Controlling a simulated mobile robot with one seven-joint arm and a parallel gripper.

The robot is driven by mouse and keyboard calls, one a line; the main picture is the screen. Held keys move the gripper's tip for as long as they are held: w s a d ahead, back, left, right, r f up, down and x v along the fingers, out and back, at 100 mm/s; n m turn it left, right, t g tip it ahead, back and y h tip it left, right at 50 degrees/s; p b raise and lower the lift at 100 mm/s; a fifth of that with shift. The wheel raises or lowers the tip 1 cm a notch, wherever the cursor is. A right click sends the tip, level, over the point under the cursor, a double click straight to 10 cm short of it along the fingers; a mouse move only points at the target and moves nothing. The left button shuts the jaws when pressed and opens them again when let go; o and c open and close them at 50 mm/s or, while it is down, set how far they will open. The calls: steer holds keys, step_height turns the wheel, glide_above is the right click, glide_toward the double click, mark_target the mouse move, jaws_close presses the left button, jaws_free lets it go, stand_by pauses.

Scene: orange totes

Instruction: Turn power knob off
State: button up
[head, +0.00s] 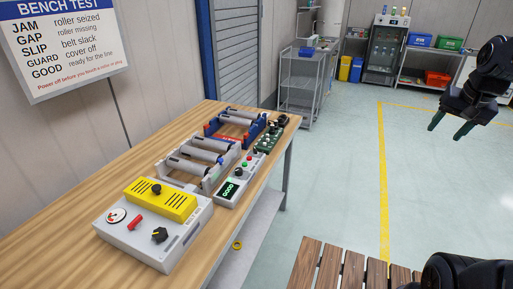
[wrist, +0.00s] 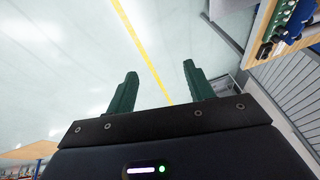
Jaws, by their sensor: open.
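A white control box (head: 140,246) with a yellow top panel (head: 172,204) stands at the near end of the wooden bench. It carries a black knob (head: 160,235) with a pointer at its front right, a red lever (head: 135,223) and a round dial (head: 116,215). Another black knob (head: 156,189) sits on the yellow panel. I cannot read which is the power knob. My gripper (head: 448,126) is open and empty over the floor at the far right, well away from the bench. Its green fingers also show apart in the wrist view (wrist: 160,72).
A grey tester (head: 228,194) reading "GOOD" and roller units (head: 205,155) stand farther along the wooden bench (head: 70,216). A sign (head: 62,45) hangs on the wall. A slatted wooden surface (head: 338,268) is at the bottom. The floor between bench and gripper is clear.

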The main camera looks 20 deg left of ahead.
steer(key=w+a+f+m+g+y, duration=0.1)
steer(key=w+a, duration=0.5)
steer(key=a, duration=0.4)
steer(key=w+a+f+m+g, duration=0.2)
steer(key=w+a, duration=0.5)
steer(key=a, duration=0.2)
steer(key=w+a+f+m+g+y, duration=0.1)
steer(key=w+a, duration=0.5)
steer(key=a, duration=0.4)
steer(key=m+g, duration=0.3)
steer(key=m, duration=0.1)
glide_toward(255, 148)
steer(key=x, duration=0.8)
steer(key=shift+s+d+f, duration=0.1)
steer(key=shift+s+f, duration=0.15)
steer(key=c, duration=1)
